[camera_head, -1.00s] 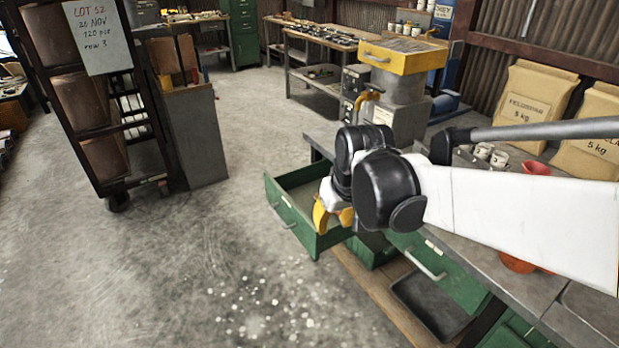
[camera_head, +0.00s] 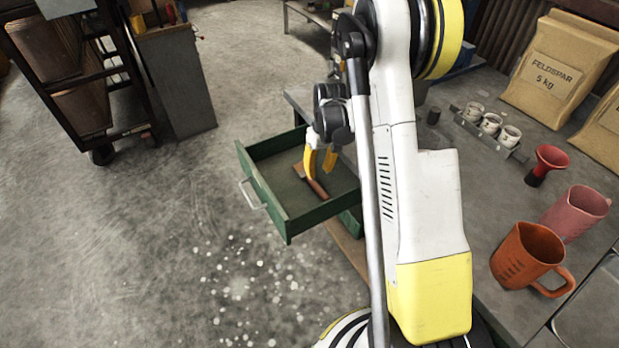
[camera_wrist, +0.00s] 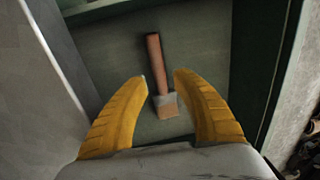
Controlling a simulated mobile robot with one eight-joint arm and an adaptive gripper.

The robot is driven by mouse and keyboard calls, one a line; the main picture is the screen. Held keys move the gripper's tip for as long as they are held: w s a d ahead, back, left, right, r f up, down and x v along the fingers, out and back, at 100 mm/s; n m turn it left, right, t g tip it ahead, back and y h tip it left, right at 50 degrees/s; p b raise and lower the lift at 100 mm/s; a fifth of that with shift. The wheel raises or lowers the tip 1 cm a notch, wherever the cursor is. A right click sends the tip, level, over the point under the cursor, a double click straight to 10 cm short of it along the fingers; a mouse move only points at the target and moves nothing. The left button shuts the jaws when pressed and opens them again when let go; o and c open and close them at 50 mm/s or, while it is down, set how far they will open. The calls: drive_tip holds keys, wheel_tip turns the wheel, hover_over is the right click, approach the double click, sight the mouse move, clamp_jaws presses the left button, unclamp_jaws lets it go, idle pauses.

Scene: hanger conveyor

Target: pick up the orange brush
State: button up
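The orange brush (camera_head: 312,181) lies on the floor of the open green drawer (camera_head: 263,196). In the wrist view the brush (camera_wrist: 155,62) has an orange-brown handle pointing away from me and a pale, greyish head nearer to me. My gripper (camera_head: 320,163) is over the drawer, with its yellow fingers pointing down close to the brush. In the wrist view my gripper (camera_wrist: 160,80) is open, one finger on each side of the brush, with visible gaps to it. I cannot tell the exact height of the fingertips above the drawer floor.
The drawer walls (camera_wrist: 262,75) stand close around my gripper. On the bench to the right are an orange jug (camera_head: 527,255), a pink mug (camera_head: 577,213), a red funnel-shaped item (camera_head: 548,163) and small white cups (camera_head: 490,123). A dark rack (camera_head: 70,85) stands at the left.

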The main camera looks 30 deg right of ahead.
sight(317, 185)
drive_tip(key=f+b, duration=0.2)
drive_tip(key=f, duration=0.2)
drive_tip(key=f+b, duration=0.2)
drive_tip(key=f, duration=0.2)
drive_tip(key=shift+w+a, duration=0.15)
drive_tip(key=shift+w, duration=0.05)
drive_tip(key=shift+c, duration=0.5)
clamp_jaws()
